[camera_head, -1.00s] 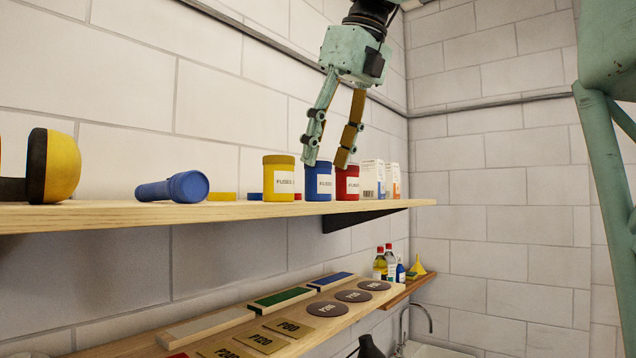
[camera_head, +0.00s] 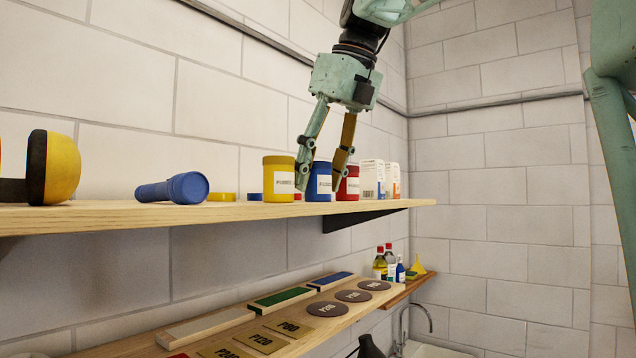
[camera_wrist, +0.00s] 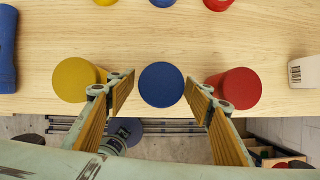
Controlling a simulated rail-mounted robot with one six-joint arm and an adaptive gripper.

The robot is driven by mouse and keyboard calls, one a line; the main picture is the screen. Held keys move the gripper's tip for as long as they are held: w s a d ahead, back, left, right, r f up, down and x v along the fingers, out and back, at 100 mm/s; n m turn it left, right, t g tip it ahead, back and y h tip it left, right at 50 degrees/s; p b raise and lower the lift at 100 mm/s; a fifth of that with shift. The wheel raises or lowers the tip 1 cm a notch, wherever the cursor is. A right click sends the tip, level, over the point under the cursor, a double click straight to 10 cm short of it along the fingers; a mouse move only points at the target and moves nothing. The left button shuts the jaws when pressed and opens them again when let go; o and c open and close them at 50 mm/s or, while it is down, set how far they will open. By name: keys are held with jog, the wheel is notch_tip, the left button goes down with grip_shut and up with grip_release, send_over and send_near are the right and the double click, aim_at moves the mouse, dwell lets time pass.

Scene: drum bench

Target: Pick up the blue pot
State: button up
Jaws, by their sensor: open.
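The blue pot (camera_head: 321,180) stands upright on the wooden shelf, between the yellow pot (camera_head: 279,178) and the red pot (camera_head: 348,186). In the wrist view the round blue top of the pot (camera_wrist: 161,84) shows near the shelf's front edge. My gripper (camera_head: 319,188) points down at the pot and is open. In the wrist view its two fingers (camera_wrist: 160,88) lie one on each side of the blue pot, with a gap on both sides. The left finger is close to the yellow pot and the right finger close to the red pot.
The shelf (camera_head: 240,212) also bears a blue flashlight (camera_head: 174,188), yellow ear muffs (camera_head: 54,167) and white boxes (camera_head: 373,179) to the right. Several coloured lids lie behind the pots. A lower shelf (camera_head: 300,325) holds sanding discs and blocks.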

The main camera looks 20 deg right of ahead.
jog(key=shift+c, duration=0.5)
jog(key=c, duration=0.9)
jog(key=shift+r, duration=0.2)
jog(key=shift+r, duration=1.65)
jog(key=s+b, duration=0.1)
jog(key=s, duration=0.4)
jog(key=s+d+r+b, duration=0.1)
jog(key=s, duration=0.4)
jog(key=s+d, duration=0.1)
jog(key=s, duration=0.5)
jog(key=shift+r+b, duration=0.2)
jog(key=shift+b, duration=0.2)
jog(key=shift+w, duration=0.1)
